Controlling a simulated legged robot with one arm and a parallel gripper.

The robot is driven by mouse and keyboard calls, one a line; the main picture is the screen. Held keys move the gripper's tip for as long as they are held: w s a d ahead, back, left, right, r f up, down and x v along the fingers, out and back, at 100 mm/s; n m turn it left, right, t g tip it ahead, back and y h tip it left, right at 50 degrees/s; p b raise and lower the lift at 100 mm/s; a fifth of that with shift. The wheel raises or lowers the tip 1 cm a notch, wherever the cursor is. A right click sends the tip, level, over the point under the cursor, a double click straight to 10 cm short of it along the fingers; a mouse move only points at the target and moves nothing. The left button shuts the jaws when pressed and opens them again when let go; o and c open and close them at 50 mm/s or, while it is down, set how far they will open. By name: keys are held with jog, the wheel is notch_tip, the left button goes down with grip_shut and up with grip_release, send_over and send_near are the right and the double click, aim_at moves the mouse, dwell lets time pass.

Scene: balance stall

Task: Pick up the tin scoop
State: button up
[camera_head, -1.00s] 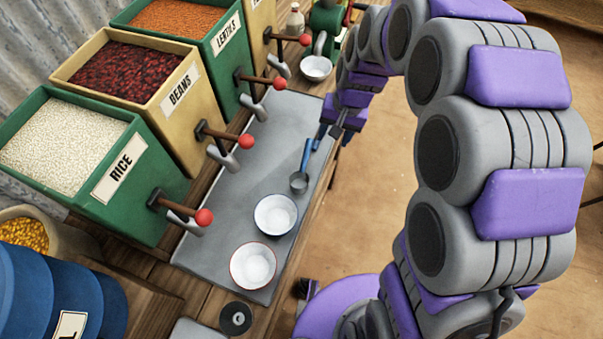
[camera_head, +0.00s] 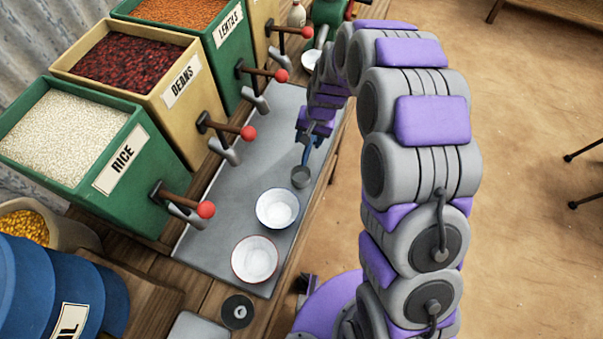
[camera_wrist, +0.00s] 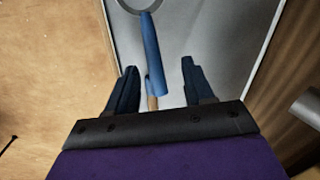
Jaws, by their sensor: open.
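The tin scoop (camera_head: 300,178) lies on the grey mat, its metal cup toward the two bowls and its blue handle reaching back under my gripper. In the wrist view the blue handle (camera_wrist: 152,50) runs lengthwise, its wooden end between the fingers. Part of a round rim shows at the top edge there. My gripper (camera_wrist: 158,68) is open, with a gap on both sides of the handle. In the head view my gripper (camera_head: 309,140) is over the handle end and partly hides it; I cannot tell its exact height.
A blue-rimmed bowl (camera_head: 277,208) and a red-rimmed bowl (camera_head: 255,259) stand on the grey mat (camera_head: 232,198). Dispensers of rice (camera_head: 100,150), beans (camera_head: 150,80) and lentils (camera_head: 215,40) line the left, with red-knobbed levers jutting over the mat.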

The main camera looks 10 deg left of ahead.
aim_at(306, 154)
jog(key=f, duration=0.2)
jog(key=shift+a+f, duration=0.25)
jog(key=shift+f, duration=0.1)
jog(key=shift+s+f+b, duration=0.2)
jog(key=shift+f+b, duration=0.35)
jog(key=shift+f, duration=0.8)
jog(key=shift+s+f+b, duration=0.15)
jog(key=shift+f+b, duration=0.35)
jog(key=shift+f, duration=0.85)
jog(key=shift+a, duration=0.15)
jog(key=shift+r, duration=0.1)
grip_shut()
